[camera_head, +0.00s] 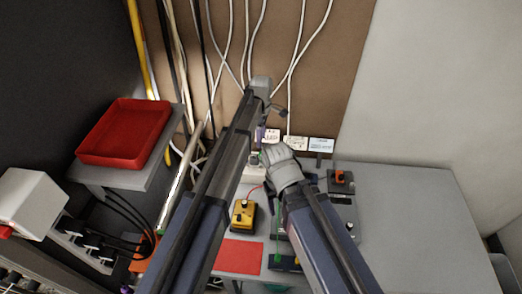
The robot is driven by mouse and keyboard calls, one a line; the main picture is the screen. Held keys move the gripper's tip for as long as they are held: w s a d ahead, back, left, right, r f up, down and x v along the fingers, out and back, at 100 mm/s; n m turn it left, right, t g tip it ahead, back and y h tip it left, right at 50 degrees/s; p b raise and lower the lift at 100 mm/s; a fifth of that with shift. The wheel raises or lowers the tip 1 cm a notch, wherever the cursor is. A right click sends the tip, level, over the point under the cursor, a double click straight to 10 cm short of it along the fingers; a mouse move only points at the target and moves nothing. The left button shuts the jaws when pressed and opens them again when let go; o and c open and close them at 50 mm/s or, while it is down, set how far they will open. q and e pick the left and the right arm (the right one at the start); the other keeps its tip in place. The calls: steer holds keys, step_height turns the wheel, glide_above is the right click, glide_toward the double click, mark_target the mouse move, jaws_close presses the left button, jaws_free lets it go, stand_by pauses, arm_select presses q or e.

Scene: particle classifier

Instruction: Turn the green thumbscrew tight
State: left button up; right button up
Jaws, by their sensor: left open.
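I cannot make out the green thumbscrew for certain. A thin green part (278,246) shows between my two forearms, low in the middle, and is too small to identify. My left arm reaches up the middle of the view. Its gripper (271,108) is open in front of the brown board, above the small white labels. My right arm comes up from below, and its light grey wrist (284,168) covers part of the bench devices. The fingers of my right gripper are not clear to see. No thing shows in either gripper.
A yellow box with black knobs (242,216) and a red mat (240,257) are on the bench. A red tray (124,133) is on a shelf at left. White cables (231,45) hang down the brown board. The grey bench top (410,220) is clear at right.

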mark_target(261, 153)
arm_select(q)
steer(key=shift+s+f, duration=0.1)
steer(key=shift+f, duration=0.05)
step_height(261, 153, down, 8)
steer(key=b, duration=0.8)
steer(key=shift+r, duration=0.2)
jaws_close()
